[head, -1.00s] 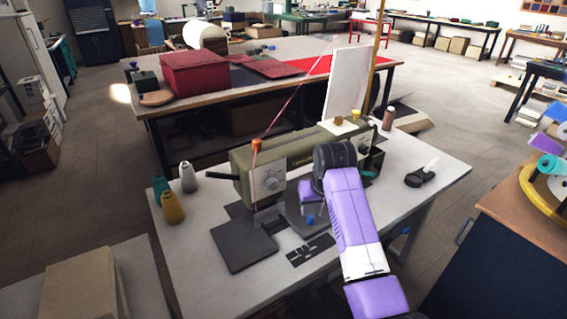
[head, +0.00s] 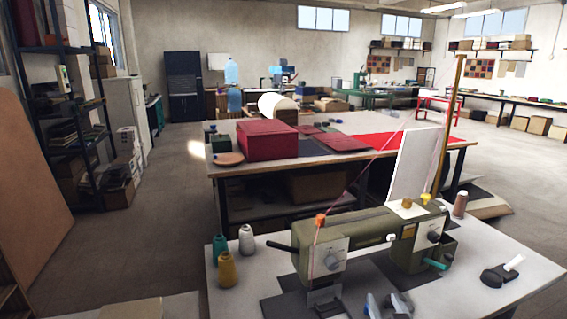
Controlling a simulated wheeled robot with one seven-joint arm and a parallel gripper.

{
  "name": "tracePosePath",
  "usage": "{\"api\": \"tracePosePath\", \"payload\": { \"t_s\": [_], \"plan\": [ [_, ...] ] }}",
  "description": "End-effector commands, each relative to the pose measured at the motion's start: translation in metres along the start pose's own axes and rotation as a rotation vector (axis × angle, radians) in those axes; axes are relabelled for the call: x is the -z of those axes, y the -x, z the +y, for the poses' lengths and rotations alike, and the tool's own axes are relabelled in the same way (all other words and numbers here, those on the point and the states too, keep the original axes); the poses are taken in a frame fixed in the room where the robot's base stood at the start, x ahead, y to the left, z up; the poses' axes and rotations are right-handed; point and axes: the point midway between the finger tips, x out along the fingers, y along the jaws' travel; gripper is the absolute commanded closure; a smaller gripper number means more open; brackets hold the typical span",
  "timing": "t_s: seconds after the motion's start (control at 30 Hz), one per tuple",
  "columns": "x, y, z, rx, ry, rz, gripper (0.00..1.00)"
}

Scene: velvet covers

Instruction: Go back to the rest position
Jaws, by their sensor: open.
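My gripper (head: 387,304) shows only at the bottom edge of the head view, in front of the sewing machine. Its two grey fingers with blue parts stand apart with nothing seen between them, so it is open. The rest of my arm is below the picture. The olive sewing machine (head: 345,241) stands on the white table (head: 487,244); the gripper appears clear of it, though the exact gap cannot be told.
Teal, white and yellow thread cones (head: 227,268) stand at the table's left, and a brown spool (head: 460,204) at its back right. A black tool (head: 497,275) lies on the right. Behind is a work table with a red box (head: 267,141). Grey floor is open on the left.

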Motion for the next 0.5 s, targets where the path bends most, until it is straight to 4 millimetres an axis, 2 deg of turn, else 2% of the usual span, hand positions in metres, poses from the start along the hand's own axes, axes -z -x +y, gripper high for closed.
{"api": "tracePosePath", "payload": {
  "t_s": [0.03, 0.2, 0.5],
  "plan": [
    [-0.012, 0.022, -0.001, 0.004, 0.002, 0.022, 0.57],
    [-0.031, 0.089, -0.004, 0.015, 0.006, 0.108, 0.57],
    [-0.048, 0.214, -0.007, 0.034, 0.005, 0.201, 0.57]
  ]
}}
